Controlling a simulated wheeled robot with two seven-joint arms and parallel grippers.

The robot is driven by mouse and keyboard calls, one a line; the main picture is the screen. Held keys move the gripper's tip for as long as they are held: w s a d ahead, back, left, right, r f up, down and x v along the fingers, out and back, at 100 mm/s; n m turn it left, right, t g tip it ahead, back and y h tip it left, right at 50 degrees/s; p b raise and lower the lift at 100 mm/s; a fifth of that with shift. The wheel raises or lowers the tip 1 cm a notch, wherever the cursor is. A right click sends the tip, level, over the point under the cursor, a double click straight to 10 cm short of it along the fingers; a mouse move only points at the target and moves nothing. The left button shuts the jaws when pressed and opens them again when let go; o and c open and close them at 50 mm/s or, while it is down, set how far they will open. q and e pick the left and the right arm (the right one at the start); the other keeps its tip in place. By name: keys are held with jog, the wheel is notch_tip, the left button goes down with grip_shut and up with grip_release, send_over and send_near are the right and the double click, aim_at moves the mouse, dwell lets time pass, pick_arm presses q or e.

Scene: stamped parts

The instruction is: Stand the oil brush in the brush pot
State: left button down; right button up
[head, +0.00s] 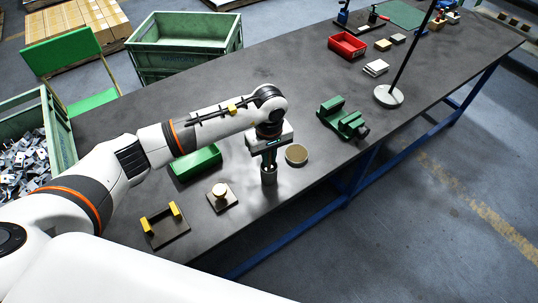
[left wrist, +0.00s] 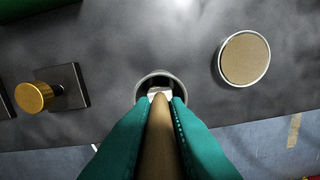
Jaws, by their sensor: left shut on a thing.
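My left gripper (head: 268,154) points down over the bench and is shut on the oil brush. In the left wrist view, the brush's wooden handle (left wrist: 162,140) runs between the teal fingers (left wrist: 160,125), and its pale lower end overlaps the mouth of the brush pot. The brush pot (head: 269,178) is a small grey metal cylinder standing upright right below the gripper. Its rim (left wrist: 141,88) also shows in the left wrist view, around the brush's end. How deep the brush reaches is hidden. My right gripper is not in view.
A round tin (head: 296,154) stands just right of the pot. A knobbed plate (head: 220,197), a plate with yellow grips (head: 165,228) and a green bin (head: 196,163) lie to the left. A green vise (head: 343,120) is farther right. The bench's front edge is close to the pot.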

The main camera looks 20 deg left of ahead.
pick_arm(q)
jog(key=c, duration=1.3)
grip_release()
jog(key=shift+c, duration=0.2)
notch_tip(320, 180, up, 12)
jog(key=shift+r+b, duration=0.1)
jog(key=shift+b, duration=1)
